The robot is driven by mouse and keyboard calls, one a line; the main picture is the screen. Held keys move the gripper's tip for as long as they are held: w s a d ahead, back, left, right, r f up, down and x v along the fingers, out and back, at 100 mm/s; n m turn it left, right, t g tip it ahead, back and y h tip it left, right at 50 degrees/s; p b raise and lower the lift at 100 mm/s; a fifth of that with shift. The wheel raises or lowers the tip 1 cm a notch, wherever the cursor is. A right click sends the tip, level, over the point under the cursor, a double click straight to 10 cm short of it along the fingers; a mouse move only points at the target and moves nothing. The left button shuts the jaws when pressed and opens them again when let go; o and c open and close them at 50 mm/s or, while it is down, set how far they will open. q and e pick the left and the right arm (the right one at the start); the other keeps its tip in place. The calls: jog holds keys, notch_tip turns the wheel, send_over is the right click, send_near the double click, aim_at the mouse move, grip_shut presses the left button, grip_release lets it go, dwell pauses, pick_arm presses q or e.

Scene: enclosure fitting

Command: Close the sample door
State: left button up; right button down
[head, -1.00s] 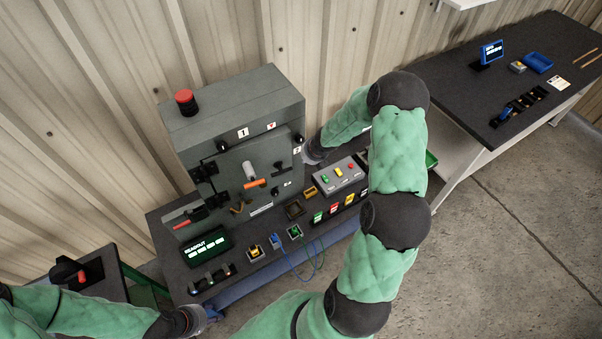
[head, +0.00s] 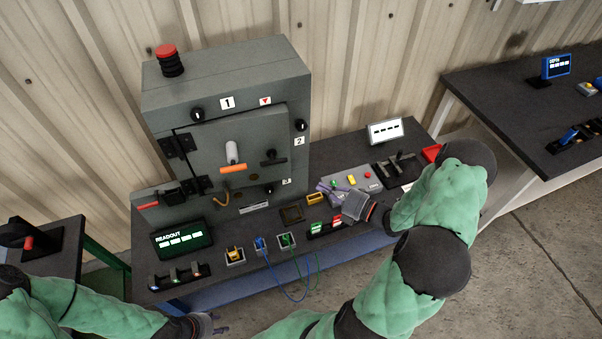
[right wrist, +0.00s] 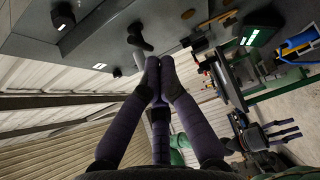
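The grey enclosure (head: 225,80) stands on the dark bench, and its sample door (head: 213,150) covers most of the front. Black hinges (head: 178,146) are on the door's left. The door looks nearly flat to the front; whether it is flush I cannot tell. It carries a pale knob, an orange-tipped lever (head: 233,168) and a black handle (head: 272,157). My right gripper (head: 328,190) is in front and right of the door, above the control box, apart from the door. In the right wrist view its fingertips (right wrist: 160,62) meet, empty. My left gripper (head: 214,323) is low at the front, its fingers unclear.
The control box (head: 366,178) with coloured buttons, a small white display (head: 385,131) and switches crowd the bench right of the enclosure. A readout (head: 181,239) and small sockets with blue and green cables line the front. Another table (head: 500,90) stands right.

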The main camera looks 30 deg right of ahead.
aim_at(292, 155)
jog(key=w+d+b+x, duration=0.1)
jog(key=d+x, duration=0.1)
jog(key=x, duration=1)
jog(key=shift+w+r, duration=0.2)
jog(key=shift+r, duration=0.15)
jog(key=shift+w, duration=0.1)
jog(key=w+b, duration=0.1)
jog(key=b, duration=0.1)
jog(key=w+d+y+b, duration=0.1)
jog(key=w, duration=0.1)
jog(key=shift+w+d+f+n+b, duration=0.1)
jog(key=shift+f+n+b, duration=0.05)
jog(key=shift+n+b, duration=0.2)
jog(key=shift+w+d+n+g+y+b, duration=0.25)
jog(key=shift+w+g+y+b, duration=0.2)
jog(key=shift+y, duration=0.25)
jog(key=shift+r, duration=0.3)
jog(key=shift+w, duration=0.1)
